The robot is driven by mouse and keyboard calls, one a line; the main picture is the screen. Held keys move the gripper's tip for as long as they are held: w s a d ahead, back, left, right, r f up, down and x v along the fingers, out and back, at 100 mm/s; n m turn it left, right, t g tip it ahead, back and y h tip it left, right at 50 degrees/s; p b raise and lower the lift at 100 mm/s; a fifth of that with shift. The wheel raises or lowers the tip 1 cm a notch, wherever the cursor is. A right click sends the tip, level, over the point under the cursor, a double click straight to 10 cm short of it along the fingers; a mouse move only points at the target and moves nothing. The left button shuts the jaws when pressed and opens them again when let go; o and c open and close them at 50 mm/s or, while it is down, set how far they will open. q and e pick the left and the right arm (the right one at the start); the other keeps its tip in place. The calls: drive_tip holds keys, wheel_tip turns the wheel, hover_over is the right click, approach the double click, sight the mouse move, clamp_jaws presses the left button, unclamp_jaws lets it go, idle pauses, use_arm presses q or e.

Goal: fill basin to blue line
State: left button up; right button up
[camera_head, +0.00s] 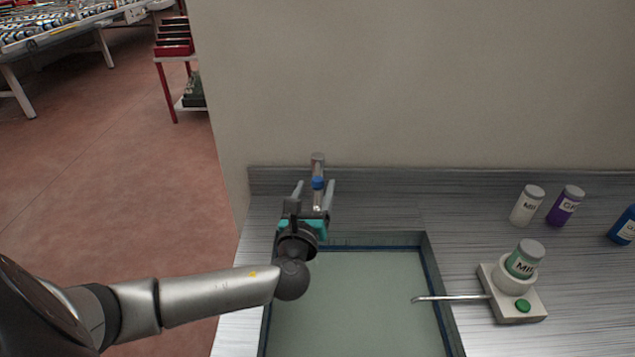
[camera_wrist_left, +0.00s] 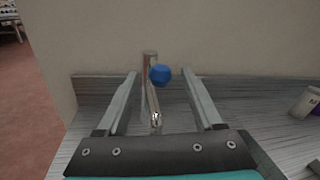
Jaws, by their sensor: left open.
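The basin (camera_head: 437,290) is sunk in the metal counter, with a pale grey-green bottom or water surface inside. A dark blue line (camera_head: 375,247) runs along its inner wall near the top; I cannot tell the water level against it. A metal tap (camera_head: 317,162) with a blue knob (camera_head: 318,183) stands behind the basin. My left gripper (camera_head: 315,186) is open, its fingers on either side of the tap. In the left wrist view the blue knob (camera_wrist_left: 160,75) sits between the fingertips, with gaps visible on both sides. My right gripper is not in view.
A white device (camera_head: 515,306) with a green button, a labelled bottle on top and a thin spout over the basin stands at right. White (camera_head: 527,205), purple (camera_head: 565,206) and blue (camera_head: 624,228) bottles stand behind it. A wall backs the counter.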

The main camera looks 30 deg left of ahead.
sight(318, 172)
use_arm(q)
drive_tip(key=shift+x, duration=1.45)
clamp_jaws()
idle(0.4)
